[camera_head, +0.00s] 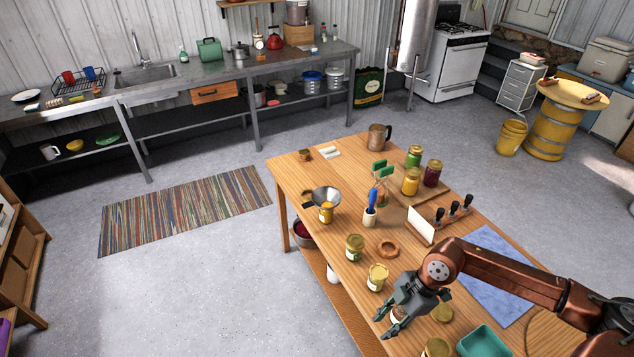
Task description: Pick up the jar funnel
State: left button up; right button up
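The jar funnel (325,197) is grey with a wide cone. It sits on a jar with yellow contents (326,214), near the left edge of the wooden table (292,186). My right gripper (383,328) hangs over the near left edge of the table, well below the funnel in the picture and apart from it. My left gripper is not in view.
A blue-handled brush (371,205) stands right of the funnel. Lidded jars (355,247) (377,277) and a wooden ring (388,248) lie between funnel and gripper. A board holds filled jars (411,181). A teal tray (484,342) is near the front. Open floor lies left.

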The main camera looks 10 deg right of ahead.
aim_at(324, 193)
jog(key=i, duration=1.7)
jog(key=u, duration=0.35)
